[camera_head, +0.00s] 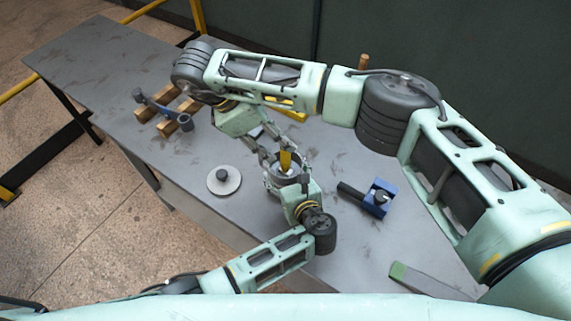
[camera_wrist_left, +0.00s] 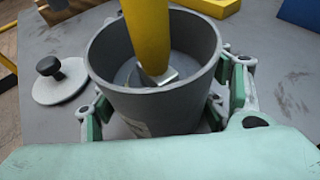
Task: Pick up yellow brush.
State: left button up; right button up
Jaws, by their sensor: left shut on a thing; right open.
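The yellow brush (camera_head: 285,160) stands in a dark grey cup (camera_wrist_left: 150,115), its yellow handle rising above the rim. In the left wrist view the brush (camera_wrist_left: 148,35) leans slightly, with a metal part inside the cup. My left gripper (camera_head: 286,183) is shut on the cup from the near side. My right gripper (camera_head: 283,155) is open and reaches in from the far side, its fingers close to the brush handle. The head view does not show clearly whether they touch it.
A round grey lid with a dark knob (camera_head: 224,182) lies left of the cup. A blue and black tool (camera_head: 376,199) lies to the right. Wooden blocks (camera_head: 168,118) with a dark bar lie farther left. A flat green-tipped tool (camera_head: 425,280) lies near the front right.

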send_over(286, 165)
jog(key=w, duration=0.1)
jog(key=shift+w+f, duration=0.2)
jog(key=shift+f, duration=2.45)
jog(key=shift+a, duration=0.1)
jog(key=shift+c, duration=0.5)
grip_shut()
